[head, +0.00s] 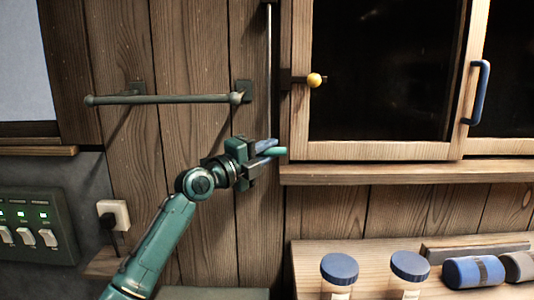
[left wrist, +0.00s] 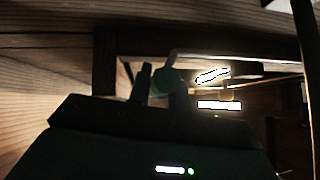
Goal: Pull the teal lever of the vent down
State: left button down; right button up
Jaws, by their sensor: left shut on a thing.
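The teal lever (head: 280,152) shows as a short teal bar end at the lower end of a thin vertical rod (head: 269,75), beside the window frame. My left gripper (head: 267,148) is shut on the lever, and its fingers hide most of it. In the left wrist view the lever (left wrist: 166,82) is a dark teal rounded shape between the two fingers of my left gripper (left wrist: 162,86). The vent itself cannot be made out. My right gripper is not in view.
A teal wall rail (head: 165,99) is left of the rod. A window with a yellow knob (head: 314,80) and a blue handle (head: 477,92) is at right, above a wooden sill (head: 400,172). Blue-lidded jars (head: 339,268) stand on a shelf below. A switch panel (head: 38,225) is at left.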

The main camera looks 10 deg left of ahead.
pick_arm(q)
jog(key=c, duration=1.3)
grip_release()
jog(key=shift+r, duration=0.1)
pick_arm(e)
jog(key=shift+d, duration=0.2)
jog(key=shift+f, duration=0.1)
pick_arm(q)
jog(key=shift+s+a, duration=0.25)
jog(key=b+v, duration=0.3)
jog(key=v, duration=0.9)
jog(key=shift+s, duration=0.3)
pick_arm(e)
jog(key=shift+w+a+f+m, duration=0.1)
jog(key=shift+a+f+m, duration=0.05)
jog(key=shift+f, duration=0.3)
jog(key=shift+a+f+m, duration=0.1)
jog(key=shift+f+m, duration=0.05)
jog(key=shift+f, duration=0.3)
pick_arm(q)
jog(key=shift+o, duration=0.5)
